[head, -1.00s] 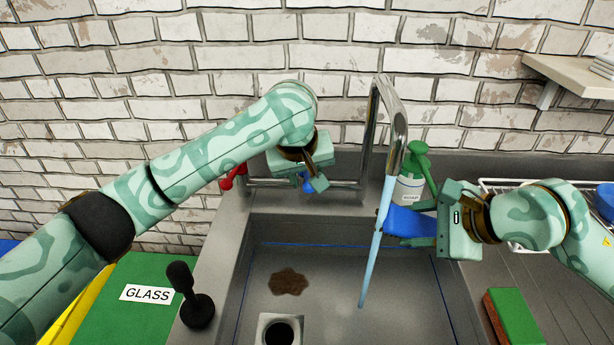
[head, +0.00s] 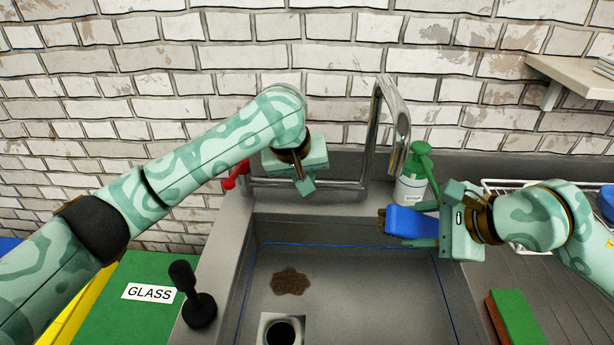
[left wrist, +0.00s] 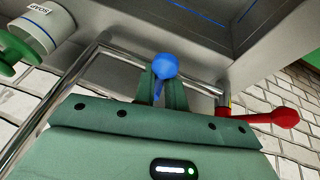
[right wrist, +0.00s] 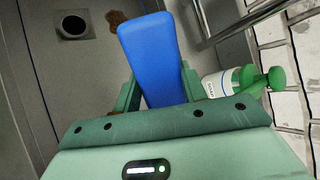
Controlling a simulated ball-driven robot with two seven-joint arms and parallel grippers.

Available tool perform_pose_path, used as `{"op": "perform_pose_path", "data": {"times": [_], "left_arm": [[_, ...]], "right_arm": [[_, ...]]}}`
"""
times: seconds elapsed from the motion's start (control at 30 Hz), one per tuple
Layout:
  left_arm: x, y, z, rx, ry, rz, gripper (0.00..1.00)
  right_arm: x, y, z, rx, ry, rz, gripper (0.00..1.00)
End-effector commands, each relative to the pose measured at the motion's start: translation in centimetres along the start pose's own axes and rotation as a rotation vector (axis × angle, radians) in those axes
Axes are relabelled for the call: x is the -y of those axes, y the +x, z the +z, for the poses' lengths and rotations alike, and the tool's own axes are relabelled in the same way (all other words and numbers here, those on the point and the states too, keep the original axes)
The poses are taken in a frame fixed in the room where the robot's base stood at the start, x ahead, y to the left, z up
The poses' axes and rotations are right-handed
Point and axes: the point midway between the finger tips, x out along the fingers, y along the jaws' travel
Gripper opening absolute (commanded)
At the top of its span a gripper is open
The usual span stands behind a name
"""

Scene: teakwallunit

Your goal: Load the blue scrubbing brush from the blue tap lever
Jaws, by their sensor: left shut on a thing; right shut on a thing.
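The blue tap lever (left wrist: 165,66) shows in the left wrist view as a round blue knob on a stem. My left gripper (head: 306,185) is shut on it, with a finger on each side of the stem. In the head view the gripper hides the lever. The blue scrubbing brush (head: 410,222) is in my right gripper (head: 418,228), held over the right part of the sink, near the spout (head: 397,140). Its blue back (right wrist: 155,60) fills the middle of the right wrist view. A little brown shows at its left end in the head view. No water runs from the spout.
The sink (head: 340,290) has a brown stain (head: 290,281) and a drain (head: 282,330). A red tap lever (head: 236,174) is left of my left gripper. A soap bottle (head: 411,188) stands behind the brush. A black-handled thing (head: 190,290) and a green-topped sponge (head: 515,316) flank the sink.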

Motion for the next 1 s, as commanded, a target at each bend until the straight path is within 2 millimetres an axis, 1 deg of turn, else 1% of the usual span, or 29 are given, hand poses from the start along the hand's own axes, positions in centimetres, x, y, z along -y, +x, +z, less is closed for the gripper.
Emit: {"op": "perform_pose_path", "data": {"times": [0.03,0.07,0.1,0.37,0.47,0.57,0.83,0.9,1.0], "left_arm": [[0.0,0.0,0.0,0.000,0.000,0.000,0.15],[0.0,0.0,0.0,0.000,0.000,-0.001,0.23],[0.0,0.0,0.0,0.000,0.000,-0.001,0.34],[0.0,-0.1,0.0,-0.001,0.000,-0.001,0.34],[0.0,-0.6,-0.1,-0.002,0.000,0.000,0.34],[0.0,-2.1,-0.1,-0.004,0.001,0.000,0.34],[0.0,-8.4,-0.2,-0.007,0.001,-0.001,0.34],[0.0,-9.7,-0.2,-0.005,0.001,-0.002,0.34],[0.0,-11.0,-0.1,-0.004,0.000,-0.002,0.34]], "right_arm": [[0.0,0.0,0.0,0.000,0.000,-0.001,0.23],[0.0,0.0,0.0,0.000,0.000,-0.001,0.23],[0.0,0.0,0.0,0.000,0.000,-0.001,0.23],[0.0,0.0,0.0,0.000,0.000,-0.001,0.23],[0.0,0.0,0.0,0.000,0.000,-0.001,0.23],[0.0,0.0,0.0,0.000,0.000,-0.001,0.23],[0.0,0.0,0.0,0.000,0.000,-0.001,0.23],[0.0,0.0,0.0,0.000,0.000,-0.001,0.23],[0.0,0.0,0.0,0.000,0.000,-0.001,0.23]]}}
